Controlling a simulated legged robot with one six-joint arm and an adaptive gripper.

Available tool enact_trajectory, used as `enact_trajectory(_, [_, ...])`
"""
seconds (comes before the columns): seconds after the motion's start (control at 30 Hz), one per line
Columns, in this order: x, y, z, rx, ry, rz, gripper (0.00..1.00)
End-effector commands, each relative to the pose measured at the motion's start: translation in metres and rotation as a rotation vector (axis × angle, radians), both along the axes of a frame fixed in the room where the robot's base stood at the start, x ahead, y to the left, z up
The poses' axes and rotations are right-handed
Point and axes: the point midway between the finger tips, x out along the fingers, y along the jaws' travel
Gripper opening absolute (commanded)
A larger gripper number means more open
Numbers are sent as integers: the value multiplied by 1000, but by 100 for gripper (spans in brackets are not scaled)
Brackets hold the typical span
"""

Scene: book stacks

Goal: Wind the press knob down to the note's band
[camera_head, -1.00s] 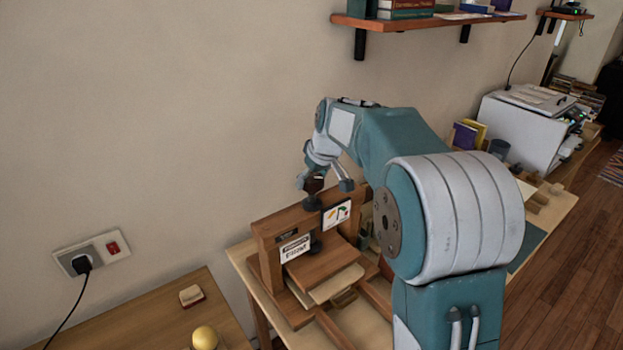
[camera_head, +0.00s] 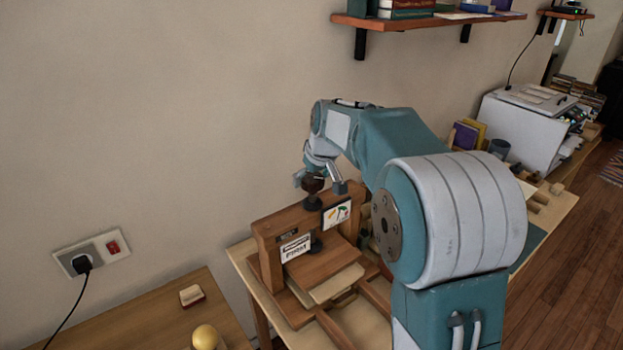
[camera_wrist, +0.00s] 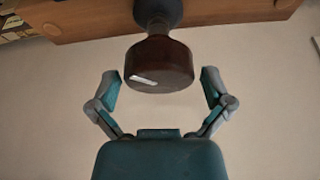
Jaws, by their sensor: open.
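The wooden press (camera_head: 325,232) stands on the bench with its dark brown knob (camera_head: 313,184) on top. A white label reading "FIRM" (camera_head: 296,249) is on its front, and a small card with coloured marks (camera_head: 336,214) is fixed to its right. I cannot tell which is the note. My gripper (camera_head: 320,183) is open at the knob. In the wrist view the knob (camera_wrist: 160,65) hangs between the spread fingers of my gripper (camera_wrist: 161,85), with a visible gap on each side. A pale streak marks the knob's face. The screw is mostly hidden.
A lower table (camera_head: 150,315) at left holds a yellow ball (camera_head: 205,337) and a small block (camera_head: 191,295). A wall shelf (camera_head: 430,20) is above my arm. A white printer (camera_head: 525,125) stands at the right. The wall is close behind the press.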

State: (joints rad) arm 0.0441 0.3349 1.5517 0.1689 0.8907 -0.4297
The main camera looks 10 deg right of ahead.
Motion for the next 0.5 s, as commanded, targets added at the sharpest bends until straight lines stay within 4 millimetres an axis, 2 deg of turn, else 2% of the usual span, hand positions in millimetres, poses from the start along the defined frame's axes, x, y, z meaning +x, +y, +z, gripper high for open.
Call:
enact_trajectory(0.13, [-1,0,3,-1,-1,0,100])
enact_trajectory(0.23, [-4,-2,13,-1,-4,0,100])
enact_trajectory(0.5, [-24,-8,64,-2,-4,0,100])
